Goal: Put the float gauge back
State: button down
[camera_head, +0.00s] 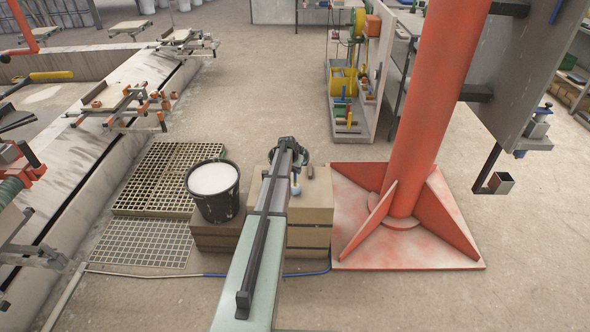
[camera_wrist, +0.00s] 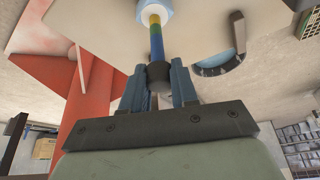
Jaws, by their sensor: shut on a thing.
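My gripper (camera_wrist: 158,84) is shut on the dark end of the float gauge (camera_wrist: 156,42). The gauge has a stem with blue, green and yellow bands, a white part and a pale blue float (camera_wrist: 153,12) at its far end, cut off by the picture edge. In the head view the float (camera_head: 295,189) shows small and blue beside my arm, against the tan box (camera_head: 310,215). I cannot tell whether it touches the box. My arm hides the gripper there. A black bucket (camera_head: 215,205) with pale contents stands left of my arm.
A dark round rim (camera_wrist: 220,62) lies close to the gauge. A red column (camera_head: 425,110) on a broad base stands right of the box. Floor gratings (camera_head: 165,180) lie left.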

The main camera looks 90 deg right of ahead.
jog(key=shift+f, duration=0.15)
jog(key=c, duration=0.9)
grip_release()
jog(key=shift+o, duration=0.2)
jog(key=v, duration=1.2)
jog(key=shift+w+a, duration=0.1)
